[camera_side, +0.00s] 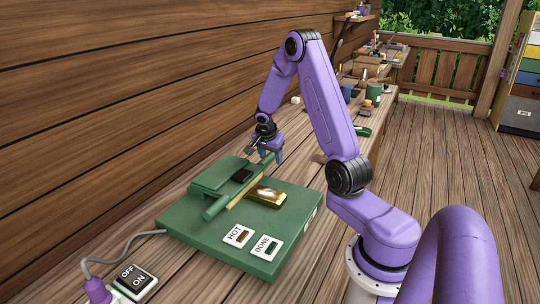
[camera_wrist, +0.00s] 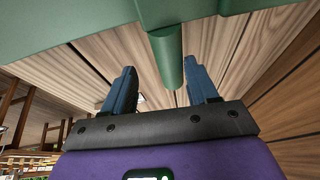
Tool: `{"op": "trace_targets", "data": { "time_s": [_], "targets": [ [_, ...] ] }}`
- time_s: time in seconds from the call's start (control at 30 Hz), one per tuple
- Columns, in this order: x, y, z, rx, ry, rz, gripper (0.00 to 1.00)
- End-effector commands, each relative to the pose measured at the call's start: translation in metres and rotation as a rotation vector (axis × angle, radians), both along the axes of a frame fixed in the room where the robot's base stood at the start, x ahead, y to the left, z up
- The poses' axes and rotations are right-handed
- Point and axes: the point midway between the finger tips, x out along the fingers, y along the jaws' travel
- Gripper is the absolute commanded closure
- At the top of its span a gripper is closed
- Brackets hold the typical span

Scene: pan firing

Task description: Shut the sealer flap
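The green sealer (camera_side: 190,232) lies on the wooden bench in the side view, with a green flap (camera_side: 218,176) at its back and a long green round bar (camera_side: 222,203) along the flap's front. I cannot tell the flap's exact angle. A gold packet (camera_side: 266,197) lies on the sealer right of the bar. My gripper (camera_side: 270,154) is at the bar's far end. In the wrist view my gripper (camera_wrist: 160,72) is open, and the bar's rounded end (camera_wrist: 167,58) shows between its blue fingers, with gaps on both sides.
The sealer's front carries HOT (camera_side: 238,236) and DONE (camera_side: 266,247) indicators. An OFF/ON switch (camera_side: 135,282) with a grey cable sits at front left. A plank wall (camera_side: 110,100) runs behind the bench. Pots and tools (camera_side: 370,92) stand further along it.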

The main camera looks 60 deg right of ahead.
Motion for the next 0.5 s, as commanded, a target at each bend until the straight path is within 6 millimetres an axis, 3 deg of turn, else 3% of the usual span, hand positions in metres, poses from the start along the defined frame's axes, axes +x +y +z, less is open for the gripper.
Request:
{"op": "trace_targets", "data": {
  "time_s": [0.33,0.5],
  "targets": [
    [0.002,0.001,0.002,-0.001,-0.004,0.004,0.43],
    [0.001,0.006,0.015,-0.003,-0.007,0.004,0.43]
  ]
}}
